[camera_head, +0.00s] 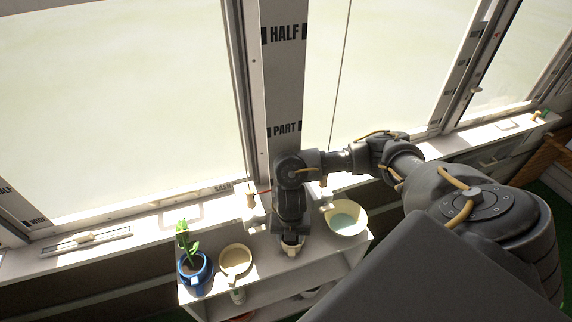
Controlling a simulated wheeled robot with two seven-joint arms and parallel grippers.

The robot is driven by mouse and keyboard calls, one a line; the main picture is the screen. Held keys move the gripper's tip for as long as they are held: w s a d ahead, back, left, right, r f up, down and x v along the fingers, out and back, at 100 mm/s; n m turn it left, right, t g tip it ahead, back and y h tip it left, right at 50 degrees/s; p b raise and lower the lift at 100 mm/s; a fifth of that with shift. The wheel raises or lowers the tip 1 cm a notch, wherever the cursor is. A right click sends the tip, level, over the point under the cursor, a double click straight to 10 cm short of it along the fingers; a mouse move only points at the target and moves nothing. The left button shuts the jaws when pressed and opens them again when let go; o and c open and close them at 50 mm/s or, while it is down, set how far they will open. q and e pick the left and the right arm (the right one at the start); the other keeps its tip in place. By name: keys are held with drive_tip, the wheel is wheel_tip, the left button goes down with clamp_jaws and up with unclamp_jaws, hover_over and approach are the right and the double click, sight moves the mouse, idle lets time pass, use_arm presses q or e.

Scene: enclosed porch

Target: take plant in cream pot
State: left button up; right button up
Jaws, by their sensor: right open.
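My right gripper (290,236) comes in from the right and points down over the shelf unit. It is open, directly above a small cream pot (292,250). The gripper hides most of this pot, and I cannot make out a plant in it. I cannot tell whether the fingers are beside the pot or still above it. My left gripper is not in view.
A green plant in a blue pot (195,279) stands at the left end of the white shelf top (262,277). A cream round dish (236,260) lies beside it. A pale bowl (346,218) stands to the right of the gripper. Windows rise behind.

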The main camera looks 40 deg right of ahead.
sight(292, 251)
drive_tip(key=f, duration=0.1)
drive_tip(key=f+b, duration=0.1)
drive_tip(key=f, duration=0.1)
drive_tip(key=f+b, duration=0.1)
drive_tip(key=shift+s+f, duration=0.3)
drive_tip(key=shift+s, duration=0.05)
drive_tip(key=shift+w+f, duration=0.1)
drive_tip(key=shift+f, duration=0.25)
drive_tip(key=shift+w+f, duration=0.1)
drive_tip(key=shift+f, duration=0.25)
drive_tip(key=f, duration=0.3)
drive_tip(key=shift+s+f+b, duration=0.25)
drive_tip(key=shift+s+b, duration=0.05)
drive_tip(key=shift+s, duration=0.05)
drive_tip(key=shift+w+f, duration=0.1)
drive_tip(key=shift+f, duration=0.5)
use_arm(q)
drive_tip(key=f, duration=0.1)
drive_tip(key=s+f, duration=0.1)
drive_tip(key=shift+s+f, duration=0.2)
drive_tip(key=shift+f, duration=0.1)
use_arm(e)
drive_tip(key=shift+c, duration=0.5)
